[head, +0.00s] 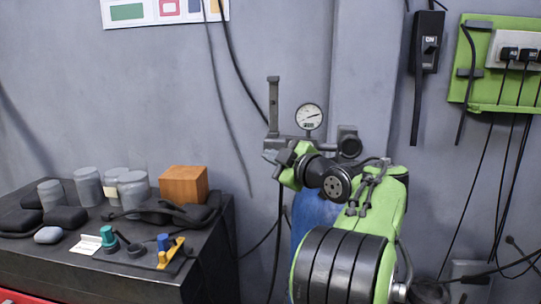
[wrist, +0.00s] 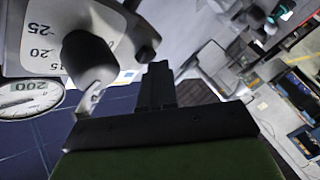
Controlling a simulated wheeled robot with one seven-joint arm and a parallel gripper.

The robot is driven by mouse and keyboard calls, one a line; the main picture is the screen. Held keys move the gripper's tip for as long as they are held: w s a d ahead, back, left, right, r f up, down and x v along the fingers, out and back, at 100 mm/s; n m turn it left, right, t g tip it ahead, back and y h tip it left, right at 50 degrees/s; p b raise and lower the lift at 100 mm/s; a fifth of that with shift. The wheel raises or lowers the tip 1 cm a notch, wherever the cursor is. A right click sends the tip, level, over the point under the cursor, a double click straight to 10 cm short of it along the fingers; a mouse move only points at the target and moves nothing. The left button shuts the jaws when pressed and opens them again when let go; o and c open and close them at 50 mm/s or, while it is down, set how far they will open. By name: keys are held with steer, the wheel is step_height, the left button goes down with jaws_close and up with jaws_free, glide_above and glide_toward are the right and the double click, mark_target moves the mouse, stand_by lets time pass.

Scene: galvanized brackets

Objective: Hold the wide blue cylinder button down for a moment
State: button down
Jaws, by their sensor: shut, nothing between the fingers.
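The wide blue cylinder button (head: 163,242) appears to be the short blue cylinder at the front of the dark bench, beside a yellow bracket (head: 171,252). It looks upright; whether it is pressed is too small to tell. My gripper (head: 270,156) is up and to the right of it, well apart, in front of the wall near a pressure gauge (head: 309,117). In the wrist view my gripper (wrist: 158,75) shows as dark fingers together, with nothing between them. The blue button cannot be made out in the wrist view.
The bench (head: 120,276) also holds a teal knob (head: 107,236), a white card (head: 86,245), several grey jars (head: 132,189), a wooden block (head: 183,184) and black cables. A blue tank (head: 312,215) stands behind my arm. A gauge (wrist: 28,100) is close in the wrist view.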

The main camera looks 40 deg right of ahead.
stand_by(0.6)
steer(key=shift+s+a+b, duration=0.6)
steer(key=shift+a+b, duration=0.15)
steer(key=shift+b, duration=0.15)
steer(key=s+a+b, duration=0.1)
steer(key=a+b, duration=0.1)
steer(key=s+a+b, duration=0.1)
steer(key=s+a, duration=0.1)
steer(key=shift+b, duration=0.35)
